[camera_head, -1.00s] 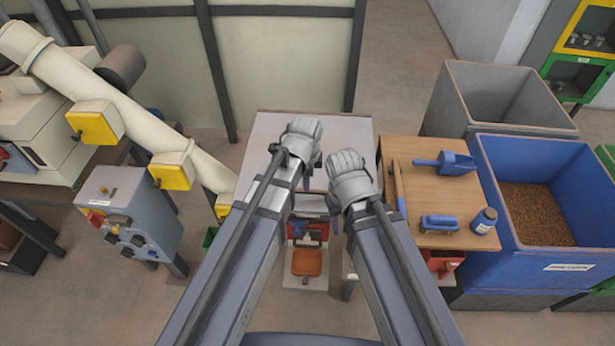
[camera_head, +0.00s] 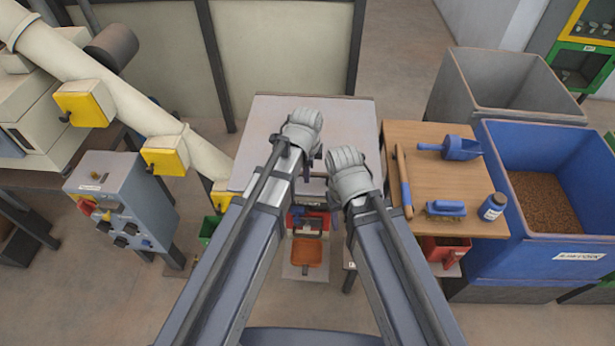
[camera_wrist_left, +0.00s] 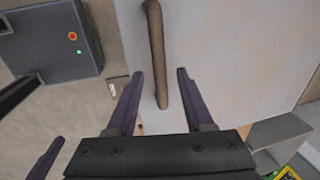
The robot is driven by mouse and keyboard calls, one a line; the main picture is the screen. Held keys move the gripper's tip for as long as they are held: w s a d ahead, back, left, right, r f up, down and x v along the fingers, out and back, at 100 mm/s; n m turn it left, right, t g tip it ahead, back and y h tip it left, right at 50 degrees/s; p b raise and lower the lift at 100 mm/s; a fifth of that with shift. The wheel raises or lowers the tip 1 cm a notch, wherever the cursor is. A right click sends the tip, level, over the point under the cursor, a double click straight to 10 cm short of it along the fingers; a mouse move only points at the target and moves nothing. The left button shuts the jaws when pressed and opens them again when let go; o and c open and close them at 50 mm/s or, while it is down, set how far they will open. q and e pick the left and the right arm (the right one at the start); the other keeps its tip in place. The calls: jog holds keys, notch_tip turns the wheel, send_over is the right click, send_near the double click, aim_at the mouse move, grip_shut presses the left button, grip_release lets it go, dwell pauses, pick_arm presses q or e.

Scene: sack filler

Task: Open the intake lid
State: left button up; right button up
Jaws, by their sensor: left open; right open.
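The intake lid appears to be the pale grey flat panel (camera_head: 262,125) in the middle of the head view; it lies flat and looks shut. In the left wrist view, its pale surface (camera_wrist_left: 230,50) carries a brown bar handle (camera_wrist_left: 156,50). My left gripper (camera_wrist_left: 155,85) is open, and the handle's near end shows between its two purple fingers; I cannot tell whether they touch it. In the head view my left gripper (camera_head: 311,165) hides the handle. My right gripper (camera_head: 350,178) is open and empty beside it, its fingertips mostly hidden.
A wooden side table (camera_head: 445,178) at right holds a blue scoop (camera_head: 460,148), a brush (camera_head: 446,208) and a jar (camera_head: 491,206). A blue bin (camera_head: 510,240) of pellets stands beyond. A control box (camera_head: 120,200) and a sloping pipe (camera_head: 130,105) are at left.

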pick_arm(q)
jog(key=shift+w+f, duration=0.1)
jog(key=shift+f, duration=0.35)
jog(key=shift+c, duration=0.3)
grip_shut()
dwell(0.9)
